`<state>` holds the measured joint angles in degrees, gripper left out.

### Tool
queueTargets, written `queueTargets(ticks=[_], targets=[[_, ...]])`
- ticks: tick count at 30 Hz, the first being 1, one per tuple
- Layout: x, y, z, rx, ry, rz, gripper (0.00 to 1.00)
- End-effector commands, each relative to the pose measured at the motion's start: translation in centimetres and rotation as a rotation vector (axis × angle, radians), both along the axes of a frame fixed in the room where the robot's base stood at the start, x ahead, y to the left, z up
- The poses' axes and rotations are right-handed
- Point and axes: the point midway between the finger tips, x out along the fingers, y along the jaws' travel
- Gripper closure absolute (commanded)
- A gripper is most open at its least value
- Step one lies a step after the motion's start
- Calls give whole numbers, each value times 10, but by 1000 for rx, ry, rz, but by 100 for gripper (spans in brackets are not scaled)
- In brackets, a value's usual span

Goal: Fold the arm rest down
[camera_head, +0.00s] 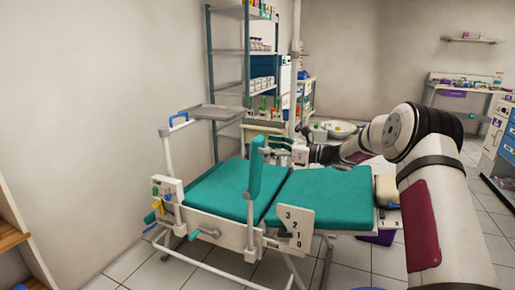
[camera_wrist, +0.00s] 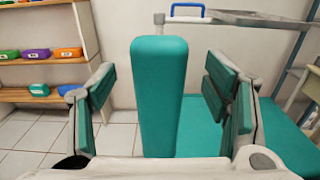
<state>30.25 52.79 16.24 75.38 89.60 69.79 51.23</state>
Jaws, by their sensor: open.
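The arm rest (camera_head: 255,178) is a narrow teal pad that stands upright at the near side of the teal dental chair (camera_head: 225,190). In the wrist view the arm rest (camera_wrist: 160,95) stands between the two fingers of my gripper (camera_wrist: 158,105). A gap shows on each side of the pad, wider on the left of the picture. My gripper (camera_head: 276,146) is open and holds nothing. In the head view it is at the upper part of the arm rest, on its far right side. The pad's top partly hides the fingers there.
A grey tray (camera_head: 215,112) on a post with a blue handle stands behind the chair's left end. A numbered white plate (camera_head: 290,226) and a crank (camera_head: 203,232) are on the near side. A shelf rack (camera_head: 209,80) is behind. Tiled floor is free in front.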

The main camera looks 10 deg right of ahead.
Motion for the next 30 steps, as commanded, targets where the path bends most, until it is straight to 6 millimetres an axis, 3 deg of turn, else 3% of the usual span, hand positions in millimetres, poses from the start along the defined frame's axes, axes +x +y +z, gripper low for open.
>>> queueTargets(ticks=[3, 9, 20, 30], targets=[[12, 18, -1, -1, -2, 3, 30], [24, 33, -1, 0, 0, 1, 30], [27, 37, 0, -1, 1, 0, 30], [26, 37, 0, -1, 1, 0, 100]])
